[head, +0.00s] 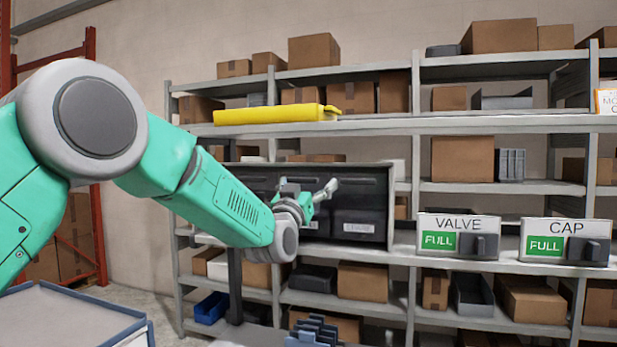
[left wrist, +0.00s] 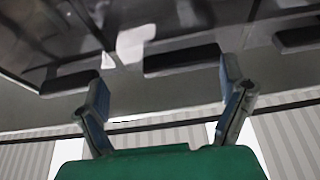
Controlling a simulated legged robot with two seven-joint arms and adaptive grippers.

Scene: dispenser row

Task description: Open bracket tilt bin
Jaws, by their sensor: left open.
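A dark tilt-bin cabinet (head: 377,207) stands on the middle shelf, with bin fronts in rows and small pale labels that I cannot read, so I cannot tell which is the bracket bin. A lower bin front (head: 357,222) shows right of my gripper. My left gripper (head: 322,190) is in front of the cabinet and hides part of it. In the left wrist view my left gripper (left wrist: 163,78) is open and empty, its two fingers spread on either side of a dark bin handle (left wrist: 182,60). I cannot tell whether they touch it. My right gripper is not in view.
VALVE (head: 459,222) and CAP (head: 565,227) dispensers, both marked FULL, stand right of the cabinet. A yellow case (head: 270,114) lies on the shelf above. Cardboard boxes fill other shelves. A grey-topped table (head: 70,320) is at the lower left. Further dark handles (left wrist: 298,38) flank the gripper.

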